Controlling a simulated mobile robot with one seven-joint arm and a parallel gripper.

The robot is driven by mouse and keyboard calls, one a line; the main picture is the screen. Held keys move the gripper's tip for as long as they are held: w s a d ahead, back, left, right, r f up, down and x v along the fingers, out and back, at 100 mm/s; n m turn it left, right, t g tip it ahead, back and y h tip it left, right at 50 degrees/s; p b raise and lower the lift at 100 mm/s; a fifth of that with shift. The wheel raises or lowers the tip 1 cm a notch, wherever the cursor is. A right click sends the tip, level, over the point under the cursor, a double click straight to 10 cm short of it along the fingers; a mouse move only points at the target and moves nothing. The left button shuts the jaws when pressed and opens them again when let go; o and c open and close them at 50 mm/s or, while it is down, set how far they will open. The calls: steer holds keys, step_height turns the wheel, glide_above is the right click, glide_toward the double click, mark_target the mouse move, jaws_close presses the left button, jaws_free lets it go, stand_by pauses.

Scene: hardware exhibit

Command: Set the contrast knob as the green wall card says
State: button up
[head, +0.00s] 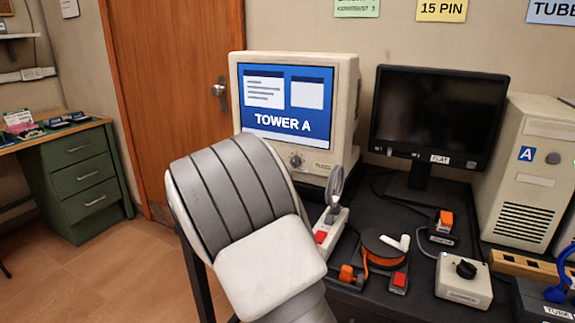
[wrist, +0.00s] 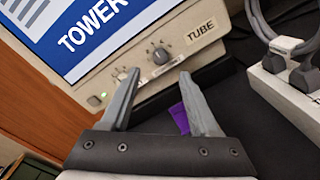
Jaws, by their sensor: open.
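The beige tube monitor (head: 345,95) shows "TOWER A" on a blue screen. On its lower bezel, a grey knob (wrist: 160,56) with tick marks around it shows in the wrist view, above a small unreadable label. I cannot tell which is contrast. My gripper (wrist: 160,76) is open and empty, its fingertips just below and either side of the grey knob, with no clear contact. My arm hides the gripper in the head view. The green wall card (head: 357,7) is cut off at the top; its lower line seems to read "CONTRAST 3".
A dark flat monitor (head: 437,112) labelled "FLAT" stands to the right, then a beige tower (head: 522,160) marked A. A power strip (wrist: 290,80), a cable reel (head: 384,248) and a switch box (head: 464,278) crowd the black table. A purple item (wrist: 180,118) lies behind my right finger.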

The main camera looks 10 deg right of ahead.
steer(key=p+v, duration=0.1)
steer(key=v, duration=0.9)
steer(key=shift+s+a+p, duration=0.15)
steer(key=shift+s+p, duration=0.15)
steer(key=shift+p, duration=0.05)
steer(key=s+d+m+g, duration=0.6)
steer(key=s+d+m, duration=0.1)
steer(key=d, duration=0.4)
steer(key=s+d+m+g+y, duration=0.25)
steer(key=s+m, duration=0.25)
steer(key=s, duration=0.4)
steer(key=s+d+m+g+y, duration=0.2)
steer(key=s+d+m+y, duration=0.15)
steer(key=s, duration=0.65)
steer(key=s+a+r+m+t+y, duration=0.1)
steer(key=s+a+m+t+y, duration=0.1)
steer(key=s+a+m+y, duration=0.4)
step_height(320, 180, up, 21)
steer(key=h+p, duration=0.1)
steer(key=p, duration=1.9)
steer(key=shift+s+n+p, duration=0.3)
steer(key=shift+s+n, duration=0.05)
